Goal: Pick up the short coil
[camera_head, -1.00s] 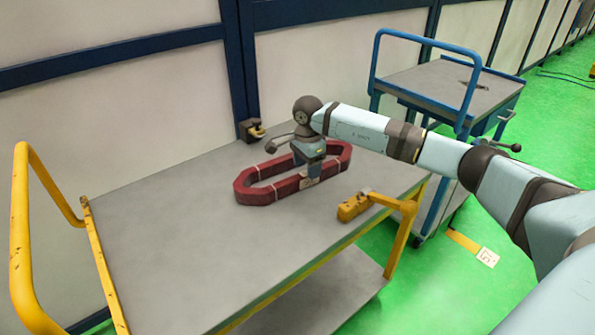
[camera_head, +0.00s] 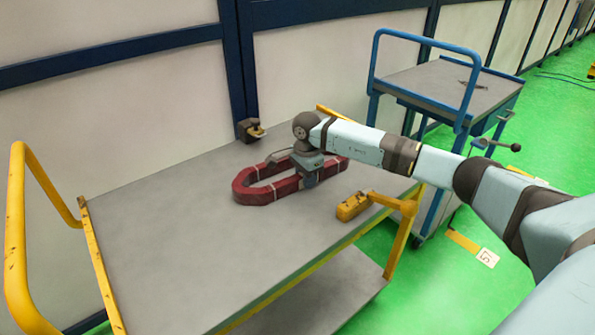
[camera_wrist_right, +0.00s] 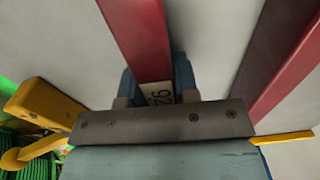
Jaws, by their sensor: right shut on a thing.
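The short coil (camera_head: 262,189) is a dark red elongated loop with pale bands, lying flat on the grey top of the yellow-railed cart. My right gripper (camera_head: 311,182) is down at the coil's near side, shut on that long side. In the right wrist view one red side of the coil (camera_wrist_right: 142,40) runs between the fingers of my right gripper (camera_wrist_right: 158,88). A white label marked 92 shows there. The coil's other long side (camera_wrist_right: 285,70) lies apart, to the right in that view. My left gripper is not in view.
The cart top (camera_head: 170,240) is clear to the left and in front of the coil. A yellow handle block (camera_head: 352,206) stands close to the right. A small dark clamp-like part (camera_head: 250,130) is by the wall. A blue cart (camera_head: 445,90) stands behind on the right.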

